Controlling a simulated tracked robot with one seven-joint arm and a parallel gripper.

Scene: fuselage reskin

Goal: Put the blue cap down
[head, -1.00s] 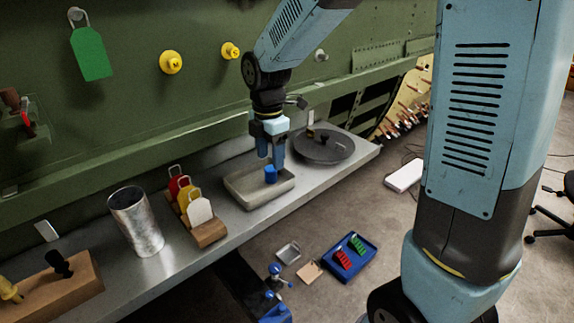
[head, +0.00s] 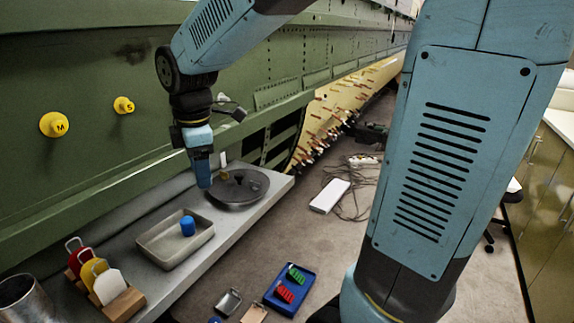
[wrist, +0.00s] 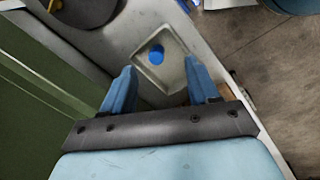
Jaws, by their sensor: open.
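The blue cap (head: 188,226) stands in the shallow grey tray (head: 160,259) on the metal shelf. It also shows inside the tray in the wrist view (wrist: 156,55). My gripper (head: 204,184) hangs above and behind the tray, apart from the cap. In the wrist view my gripper (wrist: 160,84) has its two blue fingers wide apart with nothing between them.
A dark round plate (head: 237,188) lies on the shelf beyond the tray. A wooden rack with red, yellow and white tags (head: 109,287) and a metal cup (head: 20,299) stand nearer. The green fuselage wall (head: 80,185) rises behind. A blue bin (head: 291,285) lies below.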

